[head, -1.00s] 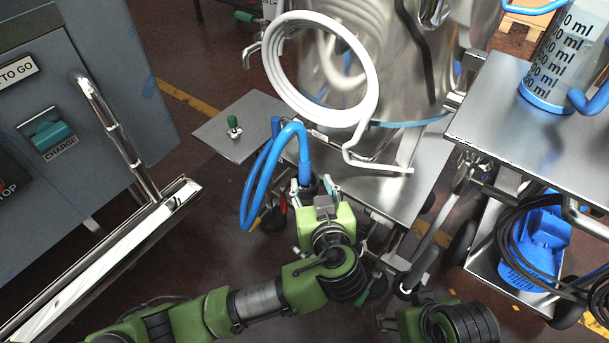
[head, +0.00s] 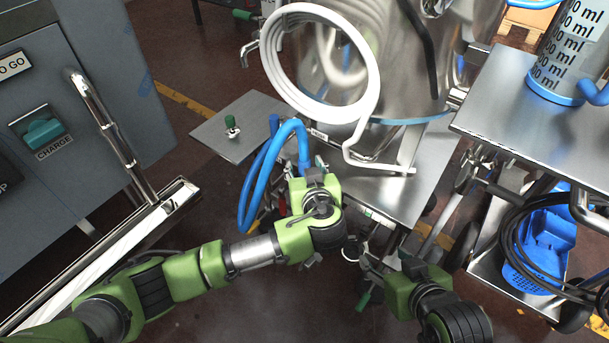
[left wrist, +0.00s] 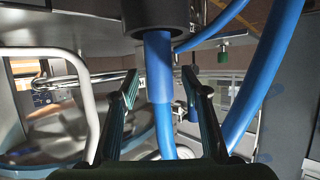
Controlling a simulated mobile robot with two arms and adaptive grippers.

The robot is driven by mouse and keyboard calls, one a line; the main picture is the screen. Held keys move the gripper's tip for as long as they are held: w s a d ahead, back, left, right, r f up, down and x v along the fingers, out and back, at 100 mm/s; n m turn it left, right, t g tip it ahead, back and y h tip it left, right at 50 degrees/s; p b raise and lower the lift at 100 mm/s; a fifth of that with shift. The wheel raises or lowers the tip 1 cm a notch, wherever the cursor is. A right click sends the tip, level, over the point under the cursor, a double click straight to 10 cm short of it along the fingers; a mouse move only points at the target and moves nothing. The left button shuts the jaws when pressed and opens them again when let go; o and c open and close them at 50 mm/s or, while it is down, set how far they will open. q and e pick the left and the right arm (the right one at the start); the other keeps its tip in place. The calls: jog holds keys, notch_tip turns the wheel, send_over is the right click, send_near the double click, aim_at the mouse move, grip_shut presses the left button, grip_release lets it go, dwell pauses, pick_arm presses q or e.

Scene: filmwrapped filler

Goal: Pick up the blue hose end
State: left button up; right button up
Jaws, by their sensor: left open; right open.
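The blue hose (head: 262,170) makes a tall loop at the front left of the steel vessel. In the left wrist view, the hose end (left wrist: 158,75) comes out of a black collar (left wrist: 155,18). My left gripper (head: 313,172) is at the hose end in the head view and partly hides it. In the left wrist view, my left gripper (left wrist: 159,85) is open, with one finger on each side of the hose end; I cannot tell whether they touch it. My right gripper (head: 383,262) is open and empty, low in front of the steel platform.
A coiled white pipe (head: 372,85) hangs in front of the steel vessel (head: 400,60). A grey cabinet (head: 80,150) with a metal handle stands at left. A steel table (head: 545,105) and a blue basket (head: 540,245) are at right. Dark floor lies between.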

pick_arm(q)
jog(key=shift+w, duration=0.2)
grip_shut()
jog(key=shift+r, duration=0.15)
